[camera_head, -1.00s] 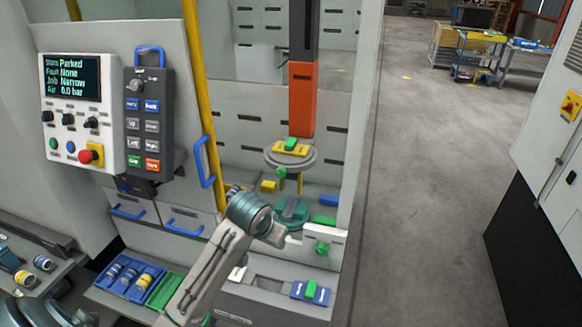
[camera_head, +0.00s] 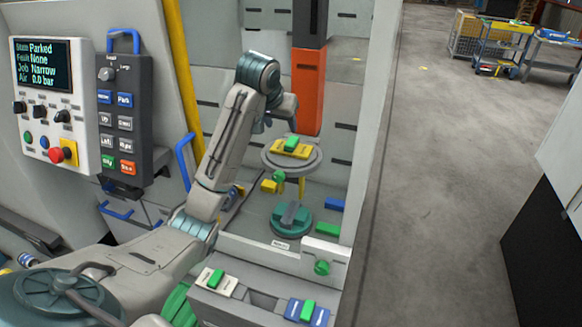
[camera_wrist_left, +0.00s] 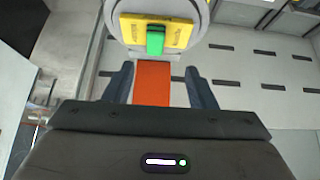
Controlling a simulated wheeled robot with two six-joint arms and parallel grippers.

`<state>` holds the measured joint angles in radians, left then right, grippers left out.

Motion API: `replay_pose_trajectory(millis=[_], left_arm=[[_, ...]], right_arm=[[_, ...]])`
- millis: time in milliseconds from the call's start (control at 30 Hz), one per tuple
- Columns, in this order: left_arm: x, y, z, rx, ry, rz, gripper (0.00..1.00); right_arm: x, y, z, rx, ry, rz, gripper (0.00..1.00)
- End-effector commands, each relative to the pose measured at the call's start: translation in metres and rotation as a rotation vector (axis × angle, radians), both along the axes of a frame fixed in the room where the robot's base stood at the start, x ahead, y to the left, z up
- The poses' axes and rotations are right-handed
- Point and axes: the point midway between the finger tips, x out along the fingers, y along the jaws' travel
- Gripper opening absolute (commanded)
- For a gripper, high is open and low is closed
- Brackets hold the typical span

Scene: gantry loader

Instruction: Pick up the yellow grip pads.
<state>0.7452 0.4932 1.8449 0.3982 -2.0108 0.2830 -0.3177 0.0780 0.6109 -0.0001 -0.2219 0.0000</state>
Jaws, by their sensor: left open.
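The yellow grip pads (camera_head: 283,150) sit on a round grey disc (camera_head: 309,161) below the orange gantry column, with a green handle (camera_head: 291,143) in their middle. In the left wrist view the yellow pads (camera_wrist_left: 183,34) and their green handle show at the top, beyond the fingertips. My left gripper (camera_head: 284,107) is just above and left of the pads in the head view, partly hidden by its own wrist. In the wrist view its fingers (camera_wrist_left: 160,85) are spread apart, with nothing between them but the orange column behind. My right gripper is not in view.
The orange column (camera_head: 308,92) stands close behind the pads. White pads (camera_head: 228,287) and blue pads (camera_head: 293,308), each with a green handle, lie on the front ledge. A teal round fixture (camera_head: 291,228) stands below the disc. A control pendant (camera_head: 125,115) hangs at left.

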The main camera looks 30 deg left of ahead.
Motion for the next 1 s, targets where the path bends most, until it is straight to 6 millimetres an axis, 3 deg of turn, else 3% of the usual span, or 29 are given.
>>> replay_pose_trajectory(millis=[33,167,367,467,567,800,967,1000], left_arm=[[0.003,0.0,-0.012,-0.002,0.001,-0.001,0.51],[0.014,0.003,-0.024,-0.001,0.003,0.001,0.51],[0.022,0.002,-0.034,-0.001,0.004,0.0,0.51],[0.028,0.0,-0.045,-0.001,0.005,-0.001,0.51],[0.035,0.0,-0.058,-0.001,0.006,0.001,0.51],[0.044,0.002,-0.074,0.0,0.0,0.0,0.51],[0.044,0.002,-0.075,0.0,0.0,0.0,0.51],[0.044,0.002,-0.075,0.0,0.0,0.0,0.43]], right_arm=[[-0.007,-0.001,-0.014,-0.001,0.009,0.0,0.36],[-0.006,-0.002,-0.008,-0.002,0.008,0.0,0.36],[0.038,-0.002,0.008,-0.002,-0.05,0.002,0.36],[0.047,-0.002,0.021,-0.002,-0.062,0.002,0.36],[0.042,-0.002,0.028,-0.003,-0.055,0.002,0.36],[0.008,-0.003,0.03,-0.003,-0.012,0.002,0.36],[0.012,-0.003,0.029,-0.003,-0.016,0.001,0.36],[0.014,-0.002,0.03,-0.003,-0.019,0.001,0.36]])
